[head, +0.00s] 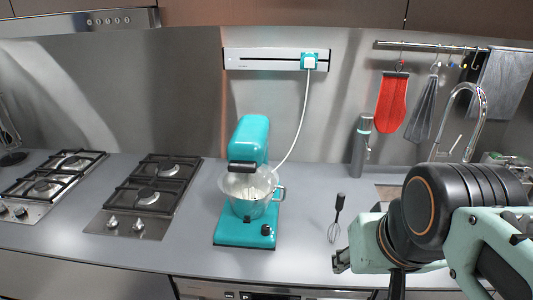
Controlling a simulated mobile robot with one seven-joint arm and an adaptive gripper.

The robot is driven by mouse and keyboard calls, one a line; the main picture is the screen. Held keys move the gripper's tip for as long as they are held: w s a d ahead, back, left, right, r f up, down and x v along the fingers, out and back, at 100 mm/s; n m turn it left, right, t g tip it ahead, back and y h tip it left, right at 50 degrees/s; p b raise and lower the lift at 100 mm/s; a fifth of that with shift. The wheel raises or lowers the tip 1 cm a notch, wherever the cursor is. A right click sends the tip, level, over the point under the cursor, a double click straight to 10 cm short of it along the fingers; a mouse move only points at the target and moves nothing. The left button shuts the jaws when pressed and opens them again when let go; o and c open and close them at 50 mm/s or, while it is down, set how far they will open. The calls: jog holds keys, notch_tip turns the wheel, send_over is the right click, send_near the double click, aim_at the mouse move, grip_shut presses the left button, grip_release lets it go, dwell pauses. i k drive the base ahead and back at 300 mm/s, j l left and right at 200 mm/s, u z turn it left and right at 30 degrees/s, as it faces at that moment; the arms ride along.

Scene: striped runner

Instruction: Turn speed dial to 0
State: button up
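A teal stand mixer (252,138) stands on the grey counter with its head over a clear bowl (250,190). A round black dial (266,230) sits at the right front of the mixer's base; its marks are too small to read. My gripper (341,261) is at the lower right, to the right of the mixer and lower in the picture, apart from the dial. Only a small part of it shows, and my arm hides the rest, so its opening cannot be made out. Nothing is seen held in it.
A whisk (336,218) lies or stands on the counter between the mixer and my arm. A grey bottle (361,145) stands behind it. A white cord (303,115) runs from the wall plug to the mixer. Gas hobs (150,195) are at left.

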aim_at(265, 231)
jog(key=j+u, duration=0.15)
jog(key=u, duration=0.3)
jog(key=i+j+z, duration=0.15)
jog(key=j+z, duration=0.55)
jog(key=z, duration=0.25)
jog(key=j+z, duration=0.1)
jog(key=j, duration=0.2)
jog(key=k+j+z, duration=0.15)
jog(key=i+l+u, duration=0.15)
jog(key=i+l, duration=0.1)
jog(key=l, duration=0.1)
